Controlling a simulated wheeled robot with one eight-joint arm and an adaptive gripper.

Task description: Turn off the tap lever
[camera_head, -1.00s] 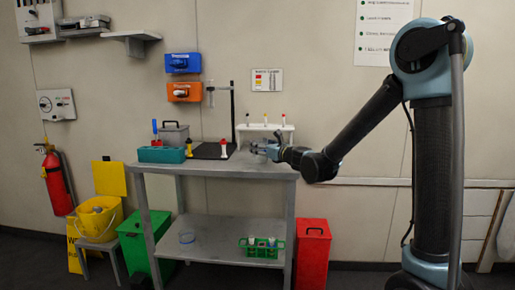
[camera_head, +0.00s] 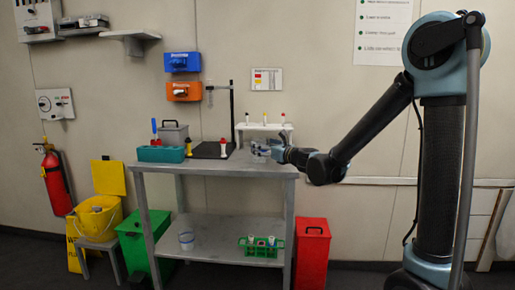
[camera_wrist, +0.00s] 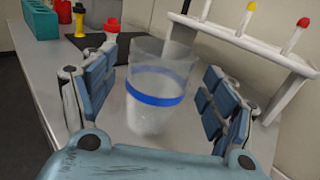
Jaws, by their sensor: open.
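I cannot make out a tap or a tap lever in either view. My gripper (camera_head: 264,150) is at the right end of the grey bench top. In the wrist view my gripper (camera_wrist: 158,92) is open, with its blue padded fingers on either side of a clear cup (camera_wrist: 160,105) with a blue band. The cup stands between the fingers, with visible gaps to the pads on both sides.
A white rack (camera_head: 283,128) with colour-capped tubes stands behind my gripper. A black stand (camera_head: 233,120) is further left on the bench (camera_head: 240,168). Blue (camera_head: 182,62) and orange (camera_head: 184,92) wall boxes hang above. A red bin (camera_head: 312,258) stands right of the bench.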

